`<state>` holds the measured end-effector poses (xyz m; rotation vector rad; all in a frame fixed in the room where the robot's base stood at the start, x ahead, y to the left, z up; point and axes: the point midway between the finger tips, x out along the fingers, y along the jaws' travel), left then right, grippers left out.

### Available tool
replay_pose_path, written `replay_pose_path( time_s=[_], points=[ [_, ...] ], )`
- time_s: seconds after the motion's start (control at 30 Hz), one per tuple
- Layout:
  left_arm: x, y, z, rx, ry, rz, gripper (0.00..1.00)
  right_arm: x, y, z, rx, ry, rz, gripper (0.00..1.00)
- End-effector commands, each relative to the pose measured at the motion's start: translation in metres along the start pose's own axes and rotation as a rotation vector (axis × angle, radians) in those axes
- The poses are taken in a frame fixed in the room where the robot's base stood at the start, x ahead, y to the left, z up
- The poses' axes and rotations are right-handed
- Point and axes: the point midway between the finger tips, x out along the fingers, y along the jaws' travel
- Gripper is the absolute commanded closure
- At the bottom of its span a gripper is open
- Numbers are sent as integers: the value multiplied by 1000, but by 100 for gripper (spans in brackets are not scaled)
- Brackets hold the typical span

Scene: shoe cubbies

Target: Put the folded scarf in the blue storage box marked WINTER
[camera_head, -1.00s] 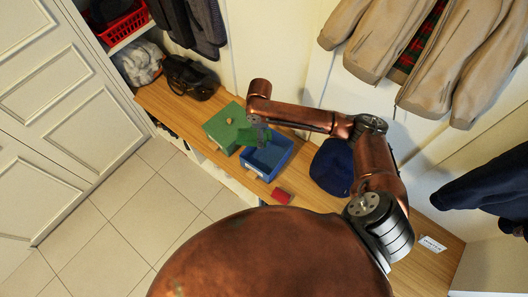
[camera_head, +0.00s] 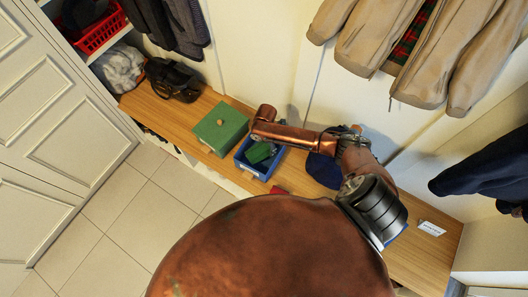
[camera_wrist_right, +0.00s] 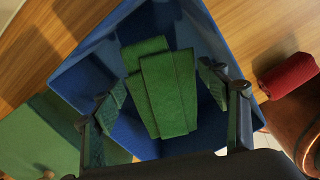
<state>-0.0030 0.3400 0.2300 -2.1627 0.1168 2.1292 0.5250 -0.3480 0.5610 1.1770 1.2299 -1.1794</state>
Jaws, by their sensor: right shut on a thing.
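The folded green scarf (camera_wrist_right: 160,88) is held between the fingers of my right gripper (camera_wrist_right: 160,82), their pads at its two side edges. In the wrist view it is inside the outline of the open blue storage box (camera_wrist_right: 85,72); whether it touches the floor of the box I cannot tell. In the head view the scarf (camera_head: 259,152) shows within the rim of the blue box (camera_head: 246,167), below my right gripper (camera_head: 265,148). A pale label sits on the box front, too small to read. My left gripper is not in view.
A green box with a lid and knob (camera_head: 218,129) stands just left of the blue box. A red rolled thing (camera_wrist_right: 288,75) lies near the box front. A dark blue cap (camera_head: 323,170) lies to the right. A black bag (camera_head: 174,79) is farther left on the bench.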

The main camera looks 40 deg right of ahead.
Motion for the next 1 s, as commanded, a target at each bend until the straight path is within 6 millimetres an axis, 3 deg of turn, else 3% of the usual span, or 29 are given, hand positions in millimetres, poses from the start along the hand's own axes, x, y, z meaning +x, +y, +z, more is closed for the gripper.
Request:
replay_pose_path(
  time_s=[0.1,0.33,0.6,0.97,1.0],
  points=[
    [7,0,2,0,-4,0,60,20,0,0,1,-1,0,56],
    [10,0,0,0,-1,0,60,33,1,0,1,0,1,56],
    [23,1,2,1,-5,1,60,71,0,0,1,0,-1,56],
    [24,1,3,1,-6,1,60,74,1,0,1,0,2,56],
    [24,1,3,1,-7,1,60,74,1,0,1,0,2,31]
  ],
)
